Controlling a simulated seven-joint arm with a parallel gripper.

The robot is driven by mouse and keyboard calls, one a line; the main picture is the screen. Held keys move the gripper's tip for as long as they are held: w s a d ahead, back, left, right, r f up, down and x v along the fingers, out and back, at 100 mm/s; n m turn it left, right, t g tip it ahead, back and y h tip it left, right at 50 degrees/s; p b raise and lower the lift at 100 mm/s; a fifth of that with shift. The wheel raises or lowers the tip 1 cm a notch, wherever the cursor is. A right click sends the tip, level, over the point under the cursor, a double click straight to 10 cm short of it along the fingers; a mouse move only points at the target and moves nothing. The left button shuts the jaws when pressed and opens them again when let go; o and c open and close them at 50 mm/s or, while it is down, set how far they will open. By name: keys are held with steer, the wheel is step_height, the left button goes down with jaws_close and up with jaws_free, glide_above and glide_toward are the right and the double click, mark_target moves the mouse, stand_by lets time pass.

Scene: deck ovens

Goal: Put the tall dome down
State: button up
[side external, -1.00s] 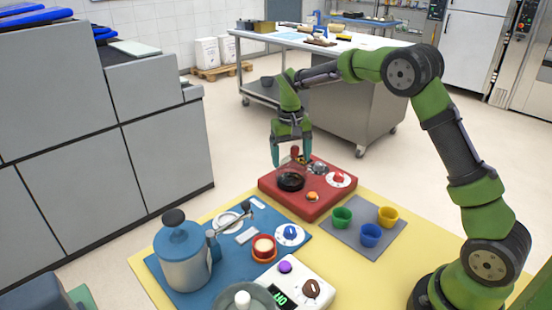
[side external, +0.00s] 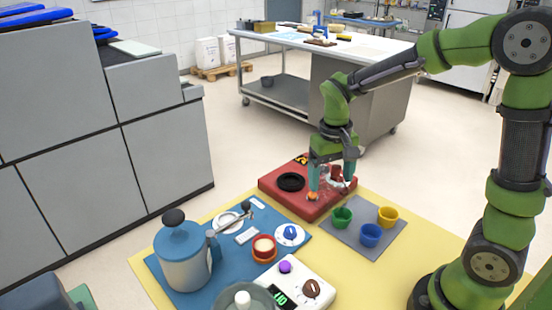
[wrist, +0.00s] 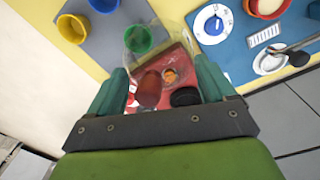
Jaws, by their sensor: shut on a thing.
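The tall dome (wrist: 178,38) is clear and see-through. In the wrist view it lies between and beyond my fingers, with a dark red knob-like part (wrist: 148,90) showing between them. My gripper (side external: 333,180) is shut on the dome, pointing down over the right part of the red box (side external: 277,195). In the side view the dome is hard to make out against the box and fingers. I cannot tell whether its rim touches anything. The black round plate (side external: 291,182) on the box is uncovered, left of my gripper.
A grey mat with green (side external: 342,217), blue (side external: 370,235) and yellow (side external: 388,217) cups lies right of the red box, close to my gripper. A blue board with a dial (side external: 290,234) and a lidded pot (side external: 183,255) stands at front left. Yellow table shows at front right.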

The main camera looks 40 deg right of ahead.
steer(key=s+a, duration=0.4)
steer(key=a, duration=0.4)
steer(key=shift+g+h, duration=0.3)
steer(key=shift+h, duration=0.2)
steer(key=shift+s+d+f, duration=0.1)
steer(key=shift+s+f, duration=0.05)
steer(key=shift+f, duration=2.15)
steer(key=shift+s+f, duration=0.15)
steer(key=shift+f, duration=2.1)
steer(key=shift+f, duration=0.15)
steer(key=o, duration=1.1)
steer(key=shift+o, duration=0.2)
